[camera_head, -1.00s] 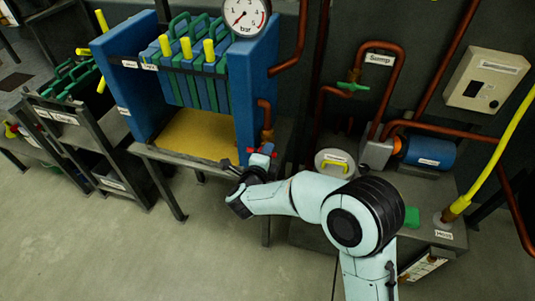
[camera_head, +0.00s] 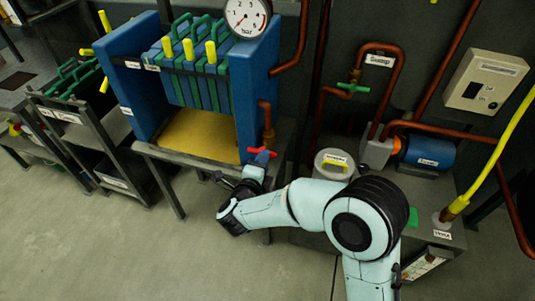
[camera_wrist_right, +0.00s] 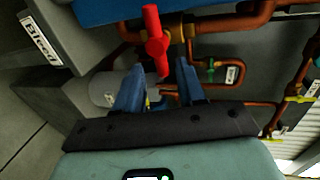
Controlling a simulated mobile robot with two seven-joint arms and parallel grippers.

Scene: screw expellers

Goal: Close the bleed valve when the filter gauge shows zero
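The bleed valve's red handle (camera_head: 262,152) is at the right front corner of the blue filter press (camera_head: 255,85), below a copper pipe. In the right wrist view the red handle (camera_wrist_right: 153,40) stands ahead of and between my fingertips. My right gripper (camera_wrist_right: 158,75) is open and empty, its two blue fingers apart; I see no contact with the handle. In the head view the right gripper (camera_head: 256,168) is just below the handle. The round gauge (camera_head: 246,15) is above the press; its needle points lower left, near the low end of the scale. My left gripper is not in view.
A "Bleed" label (camera_wrist_right: 40,38) shows in the wrist view. Copper pipes, a green valve (camera_head: 352,87) and a blue motor (camera_head: 428,151) are to the right. A lidded pot (camera_head: 333,163) stands right of the gripper. The floor in front is clear.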

